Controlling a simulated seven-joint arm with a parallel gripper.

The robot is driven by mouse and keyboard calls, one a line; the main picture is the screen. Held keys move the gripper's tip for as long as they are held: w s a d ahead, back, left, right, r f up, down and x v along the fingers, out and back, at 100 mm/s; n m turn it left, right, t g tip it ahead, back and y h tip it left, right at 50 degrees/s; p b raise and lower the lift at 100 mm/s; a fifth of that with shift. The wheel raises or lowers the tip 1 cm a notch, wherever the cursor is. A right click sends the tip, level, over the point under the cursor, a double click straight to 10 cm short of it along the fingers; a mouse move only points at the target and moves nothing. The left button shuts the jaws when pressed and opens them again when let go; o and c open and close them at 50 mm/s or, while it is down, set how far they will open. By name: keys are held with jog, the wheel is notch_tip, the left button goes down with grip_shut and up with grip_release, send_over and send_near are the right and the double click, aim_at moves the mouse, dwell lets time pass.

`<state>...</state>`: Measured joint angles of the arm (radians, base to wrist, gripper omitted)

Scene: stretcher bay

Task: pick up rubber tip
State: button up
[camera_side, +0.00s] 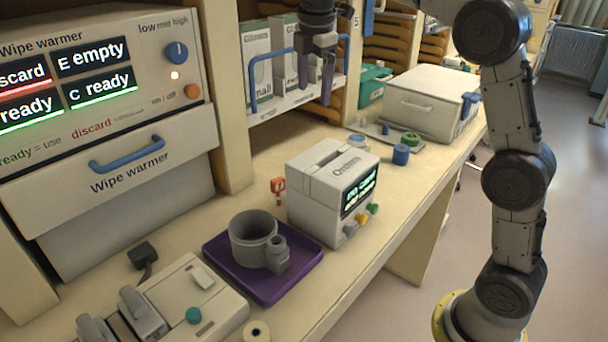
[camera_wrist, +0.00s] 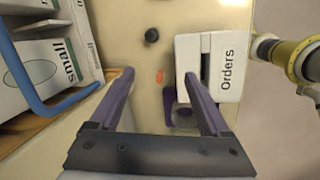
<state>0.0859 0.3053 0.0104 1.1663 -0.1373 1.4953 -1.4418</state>
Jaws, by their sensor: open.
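A small dark round piece (camera_wrist: 152,35), which looks like the rubber tip, lies on the bench in the wrist view, left of the far end of the Orders box (camera_wrist: 220,62). In the side view I cannot make it out; the Orders box (camera_side: 330,195) seems to hide it. My gripper (camera_side: 318,94) hangs above the bench in front of the shelf of white boxes, fingers pointing down. In the wrist view its two purple-grey fingers (camera_wrist: 158,75) are spread apart with nothing between them. The dark piece shows beyond the fingertips, apart from them.
An orange tag (camera_side: 278,188) stands beside the Orders box. A purple tray (camera_side: 298,284) holds a grey cup (camera_side: 252,232). A blue cylinder (camera_side: 401,154) and a green ring (camera_side: 411,138) sit farther back. A blue rail (camera_wrist: 22,75) and white boxes (camera_wrist: 50,65) are close on the left.

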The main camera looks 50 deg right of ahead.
jog(key=w+d+f, duration=0.1)
jog(key=w+f, duration=0.1)
jog(key=f, duration=0.4)
jog(key=w+d+f+g, duration=0.1)
jog(key=w+f, duration=0.1)
jog(key=f, duration=0.4)
jog(key=w+d+f+g, duration=0.1)
jog(key=w+d+f, duration=0.1)
jog(key=f, duration=0.5)
jog(key=shift+w, duration=0.4)
jog(key=shift+d+f, duration=0.15)
jog(key=shift+f, duration=0.9)
jog(key=shift+d+f, duration=0.2)
jog(key=shift+f, duration=0.9)
jog(key=shift+d+f, duration=0.15)
jog(key=shift+f, duration=0.9)
grip_shut()
